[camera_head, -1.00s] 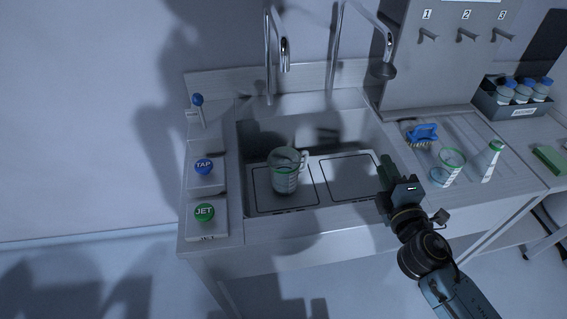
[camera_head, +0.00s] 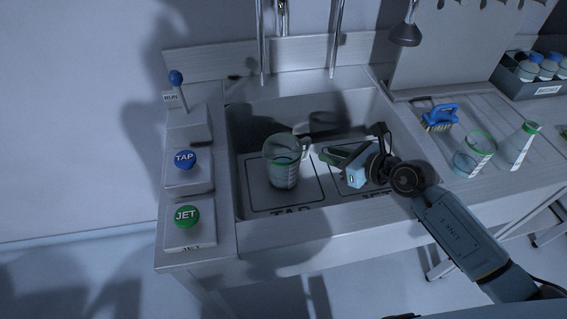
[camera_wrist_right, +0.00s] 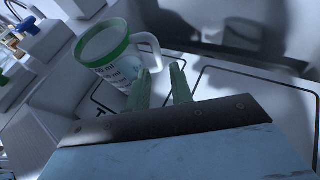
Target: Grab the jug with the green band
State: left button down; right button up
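The clear jug (camera_head: 284,172) with a green band stands upright in the sink, on the left floor panel, its handle toward the right. In the right wrist view the jug (camera_wrist_right: 112,67) shows its green rim band and white handle. My right gripper (camera_head: 328,154) is inside the sink just right of the jug. In the wrist view its green fingers (camera_wrist_right: 161,70) are apart, with the lower handle close to or between the tips; I cannot tell which. Nothing is held. My left gripper is not in view.
TAP (camera_head: 185,158) and JET (camera_head: 187,216) buttons and a blue-knobbed lever (camera_head: 177,79) line the sink's left side. A blue brush (camera_head: 440,117), a green-rimmed beaker (camera_head: 474,155) and a flask (camera_head: 519,146) stand on the right drainer. Spouts hang behind the sink.

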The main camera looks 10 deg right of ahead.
aim_at(306, 156)
jog(key=b+x, duration=0.1)
jog(key=x, duration=0.7)
jog(key=shift+a, duration=0.25)
grip_shut()
